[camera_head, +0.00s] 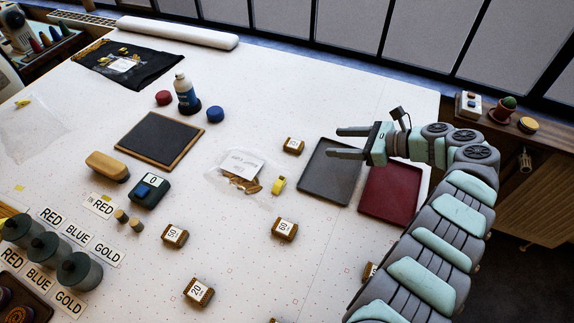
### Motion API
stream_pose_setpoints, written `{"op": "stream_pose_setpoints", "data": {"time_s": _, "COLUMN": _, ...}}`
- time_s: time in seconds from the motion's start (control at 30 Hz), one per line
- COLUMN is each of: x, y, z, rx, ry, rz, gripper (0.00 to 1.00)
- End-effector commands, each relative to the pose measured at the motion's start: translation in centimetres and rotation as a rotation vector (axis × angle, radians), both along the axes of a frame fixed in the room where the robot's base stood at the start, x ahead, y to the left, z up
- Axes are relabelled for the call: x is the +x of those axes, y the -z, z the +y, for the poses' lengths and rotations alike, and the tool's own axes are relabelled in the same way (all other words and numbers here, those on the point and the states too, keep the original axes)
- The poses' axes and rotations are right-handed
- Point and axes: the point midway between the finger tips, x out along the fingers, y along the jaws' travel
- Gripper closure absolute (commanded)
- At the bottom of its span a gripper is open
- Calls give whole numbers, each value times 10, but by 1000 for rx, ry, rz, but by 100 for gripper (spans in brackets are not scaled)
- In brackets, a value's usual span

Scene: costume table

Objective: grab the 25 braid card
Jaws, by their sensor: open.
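Several small brown braid cards with white number labels lie apart on the white table. I read 50 on one card (174,236), 60 on another card (284,229) and 20 on a third card (199,292). The label on the far card (293,146) is too small to read surely. A card (370,271) is partly hidden by my arm, and another card (273,321) is cut off at the bottom edge; I cannot read either. I cannot tell which is the 25 card. My gripper (334,142) is open and empty, pointing left, right of the far card.
A grey tray (312,190) and a dark red tray (375,204) lie below my gripper. A clear bag (224,186), a slate board (160,142), a bottle (184,90) and a scale (150,191) stand left. Spools (78,270) fill the lower left.

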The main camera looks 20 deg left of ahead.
Motion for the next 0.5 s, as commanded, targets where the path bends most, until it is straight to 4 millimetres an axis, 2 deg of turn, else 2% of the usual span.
{"op": "stream_pose_setpoints", "data": {"time_s": 0.03, "x": -5, "y": 12, "z": 1, "rx": 17, "ry": -15, "rz": 15, "gripper": 42}}
{"op": "stream_pose_setpoints", "data": {"time_s": 0.23, "x": -18, "y": 2, "z": 8, "rx": 56, "ry": -57, "rz": 53, "gripper": 42}}
{"op": "stream_pose_setpoints", "data": {"time_s": 0.37, "x": -20, "y": 1, "z": 23, "rx": 61, "ry": -63, "rz": 58, "gripper": 42}}
{"op": "stream_pose_setpoints", "data": {"time_s": 0.5, "x": -20, "y": 13, "z": 42, "rx": 61, "ry": -60, "rz": 59, "gripper": 42}}
